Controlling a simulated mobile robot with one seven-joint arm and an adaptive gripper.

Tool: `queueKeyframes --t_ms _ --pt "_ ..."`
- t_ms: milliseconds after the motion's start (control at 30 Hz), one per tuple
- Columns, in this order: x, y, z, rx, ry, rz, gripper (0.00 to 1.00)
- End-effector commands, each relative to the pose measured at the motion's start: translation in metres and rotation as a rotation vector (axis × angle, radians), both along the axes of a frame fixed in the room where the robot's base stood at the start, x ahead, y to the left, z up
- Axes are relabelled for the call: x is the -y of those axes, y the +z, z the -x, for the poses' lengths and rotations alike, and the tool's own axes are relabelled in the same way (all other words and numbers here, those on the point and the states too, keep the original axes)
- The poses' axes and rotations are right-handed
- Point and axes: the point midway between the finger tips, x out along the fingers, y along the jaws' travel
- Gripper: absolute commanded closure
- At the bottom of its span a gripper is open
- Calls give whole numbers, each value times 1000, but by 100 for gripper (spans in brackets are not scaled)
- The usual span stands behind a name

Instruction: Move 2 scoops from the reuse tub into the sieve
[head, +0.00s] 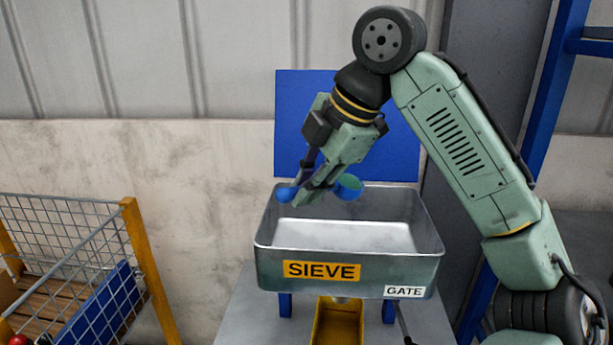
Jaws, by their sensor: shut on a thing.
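The sieve (350,268) is a grey metal open-topped box with a yellow SIEVE label, standing at the centre of the head view. Its inside floor looks pale; I cannot tell whether material lies on it. My gripper (311,190) points down and left over the sieve's back left part. It is shut on a blue scoop (348,188), whose blue parts show on both sides of the fingers. The right part shows a greenish inner face. I cannot see whether the scoop holds anything. No tub labelled reuse can be made out.
A white GATE label (404,292) is on the sieve's front right. A yellow chute or bin (338,322) is below it. A wire cage with orange posts (148,262) stands at left. A blue panel (400,145) rises behind the sieve, and a blue frame (551,90) stands at right.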

Motion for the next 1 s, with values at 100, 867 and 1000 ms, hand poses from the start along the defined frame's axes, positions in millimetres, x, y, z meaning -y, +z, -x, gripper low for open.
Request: queueKeyframes --t_ms 100,867,1000 --pt "4 -4 2 116 -37 -85 100" --pt "3 -24 7 591 -157 -456 100" --pt "3 -23 8 662 -178 -510 100"
